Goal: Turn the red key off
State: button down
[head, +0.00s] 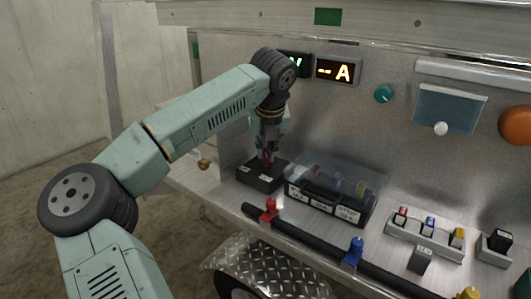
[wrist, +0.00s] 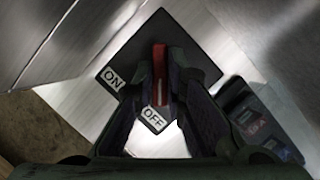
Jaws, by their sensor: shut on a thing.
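The red key (wrist: 161,75) stands in a black switch box (wrist: 203,61) with white ON and OFF labels. In the wrist view the key lies between my two fingers, and its handle points down towards the OFF label (wrist: 154,119). The ON label (wrist: 113,79) is to the left. My gripper (wrist: 163,90) is shut on the key from above. In the head view my gripper (head: 267,155) is over the black box (head: 258,178), and only a little red of the key shows beneath it.
A clear-lidded black case (head: 326,203) with labels stands just right of the box. A black bar (head: 320,252) with red and blue clamps runs along the front edge. An orange-lit display (head: 337,70) is on the back wall. Colored switches (head: 426,233) stand at the right.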

dwell(0.5)
jog(key=c, duration=1.6)
grip_release()
jog(key=shift+c, duration=0.2)
jog(key=v, duration=1.2)
jog(key=shift+d, duration=0.15)
